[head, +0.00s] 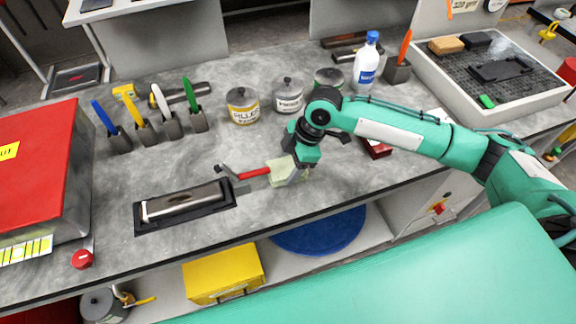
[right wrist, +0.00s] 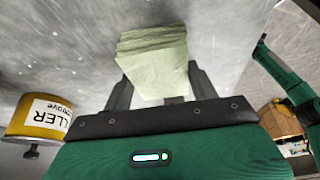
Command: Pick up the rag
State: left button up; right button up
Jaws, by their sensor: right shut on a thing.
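The rag (head: 281,171) is a pale yellow-green folded cloth in the middle of the bench area, beside a red-handled tool. My right gripper (head: 297,172) points down at it and is shut on it. In the right wrist view the rag (right wrist: 153,58) sits between the two dark fingers, its layered folds showing. I cannot tell whether the rag touches the bench or hangs just above it. My left gripper does not show in the head view.
The red-handled tool (head: 250,174) lies left of the rag. A dark tray with a metal block (head: 185,203) lies farther left. Tins (head: 243,106), a white bottle (head: 366,66) and colored-handle tools (head: 190,95) stand behind. A red box (head: 40,170) stands at the left.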

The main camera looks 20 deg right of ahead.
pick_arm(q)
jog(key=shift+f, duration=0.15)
